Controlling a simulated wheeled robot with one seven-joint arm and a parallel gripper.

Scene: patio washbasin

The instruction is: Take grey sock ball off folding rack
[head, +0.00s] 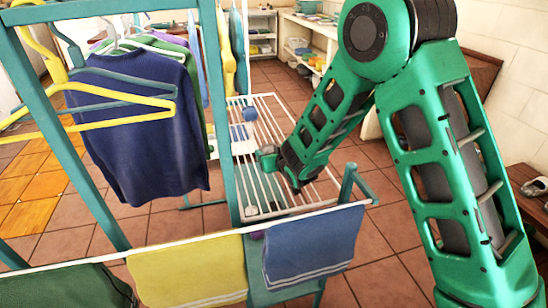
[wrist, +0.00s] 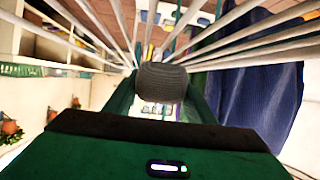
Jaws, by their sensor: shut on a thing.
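The grey ribbed sock ball (wrist: 162,82) sits between the two green fingers of my gripper (wrist: 160,98) in the wrist view. My gripper is shut on it, with a finger against each side. In the head view my gripper (head: 266,160) is over the middle of the white folding rack (head: 284,124), close to its bars. The sock ball cannot be made out clearly there. The rack's bars also show in the wrist view (wrist: 235,30), around and beyond the ball. I cannot tell whether the ball still touches them.
A blue ball (head: 249,114) lies on the rack's far part. A teal rail frame (head: 225,120) with a dark blue sweater (head: 140,125) on hangers stands to the left. A yellow towel (head: 190,272) and a blue towel (head: 312,245) hang in front.

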